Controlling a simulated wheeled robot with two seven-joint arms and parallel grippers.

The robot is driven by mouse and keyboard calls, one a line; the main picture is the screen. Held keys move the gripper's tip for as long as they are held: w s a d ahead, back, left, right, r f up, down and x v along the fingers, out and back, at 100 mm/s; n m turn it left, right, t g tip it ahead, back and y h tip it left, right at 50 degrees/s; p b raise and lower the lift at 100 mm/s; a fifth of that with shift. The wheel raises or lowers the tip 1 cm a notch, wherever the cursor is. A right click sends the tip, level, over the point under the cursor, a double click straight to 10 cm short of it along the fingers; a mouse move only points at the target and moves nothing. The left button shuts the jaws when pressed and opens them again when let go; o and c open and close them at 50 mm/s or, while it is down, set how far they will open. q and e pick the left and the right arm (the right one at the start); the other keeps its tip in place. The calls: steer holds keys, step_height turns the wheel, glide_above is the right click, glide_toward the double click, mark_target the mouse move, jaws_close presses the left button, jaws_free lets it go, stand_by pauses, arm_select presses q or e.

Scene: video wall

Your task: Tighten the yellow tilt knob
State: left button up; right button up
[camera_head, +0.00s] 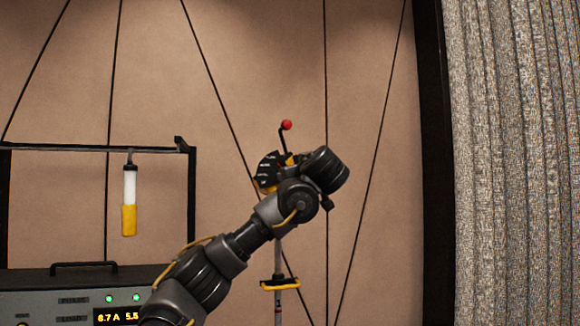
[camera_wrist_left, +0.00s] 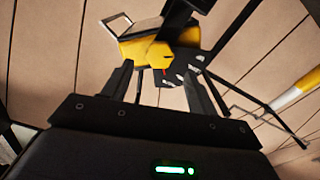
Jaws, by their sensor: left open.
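The yellow knob (camera_wrist_left: 147,52) shows in the left wrist view, just beyond my fingertips, with a red mark near its lower edge. Behind it is a black dial plate (camera_wrist_left: 185,72) with white marks. My left gripper (camera_wrist_left: 158,74) is open, with one finger on each side below the knob. I cannot tell whether the fingers touch it. In the head view the dial plate (camera_head: 270,170) sits atop a thin pole, and my left wrist hides much of the head and the fingers. A lever with a red ball (camera_head: 286,125) rises above it. My right gripper is not in view.
A yellow handle (camera_head: 280,284) sits lower on the pole. A white and yellow cylinder (camera_head: 129,200) hangs from a black frame (camera_head: 90,147) at left, above a grey control box (camera_head: 60,292) with lit displays. A grey ribbed curtain (camera_head: 515,160) stands at right.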

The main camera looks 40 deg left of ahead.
arm_select(q)
steer(key=p+x, duration=0.3)
steer(key=x, duration=0.3)
steer(key=shift+c, duration=0.3)
steer(key=c, duration=0.9)
steer(key=shift+f, duration=0.1)
steer(key=shift+c, duration=0.2)
